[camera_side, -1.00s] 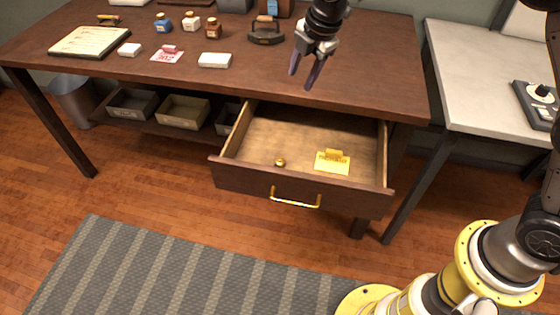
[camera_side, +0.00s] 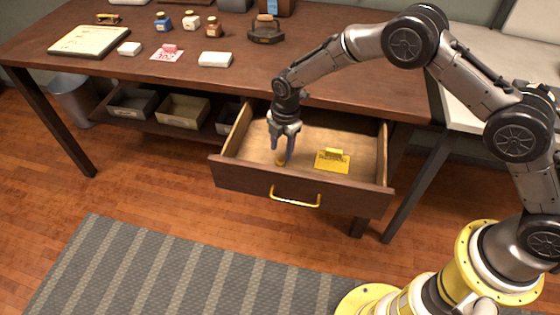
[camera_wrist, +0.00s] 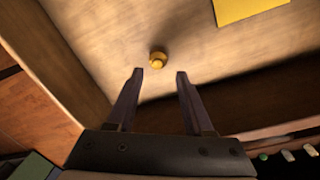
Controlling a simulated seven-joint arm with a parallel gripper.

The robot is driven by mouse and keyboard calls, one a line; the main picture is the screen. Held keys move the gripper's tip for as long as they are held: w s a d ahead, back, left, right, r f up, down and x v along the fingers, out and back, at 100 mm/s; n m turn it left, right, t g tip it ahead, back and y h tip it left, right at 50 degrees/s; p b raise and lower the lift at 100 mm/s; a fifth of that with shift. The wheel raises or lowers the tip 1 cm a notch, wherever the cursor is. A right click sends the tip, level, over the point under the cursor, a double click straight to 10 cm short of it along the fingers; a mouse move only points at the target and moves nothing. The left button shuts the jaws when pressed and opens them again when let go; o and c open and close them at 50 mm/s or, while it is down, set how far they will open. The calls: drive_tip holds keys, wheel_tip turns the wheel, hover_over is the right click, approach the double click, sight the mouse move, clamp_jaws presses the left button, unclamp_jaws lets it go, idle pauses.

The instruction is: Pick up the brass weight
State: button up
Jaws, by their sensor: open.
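The brass weight (camera_wrist: 158,59) is a small round golden piece on the bare wooden floor of the open drawer (camera_side: 240,192). In the wrist view it lies just beyond the gap between my fingertips, with no finger touching it. In the side view the weight (camera_side: 280,162) is partly hidden behind my fingers. My gripper (camera_side: 283,160) points down into the drawer, over its left part. My gripper's two fingers (camera_wrist: 159,72) are apart and nothing is between them.
A yellow card (camera_side: 332,161) lies in the drawer to the right of the weight. The drawer's wooden walls (camera_wrist: 75,50) surround the space.

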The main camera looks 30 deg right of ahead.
sight(281, 157)
drive_tip(key=shift+w+d+f, duration=0.1)
drive_tip(key=shift+w+f, duration=0.15)
drive_tip(key=shift+f, duration=1.15)
drive_tip(key=shift+w+f, duration=0.2)
drive_tip(key=shift+f, duration=1.15)
clamp_jaws()
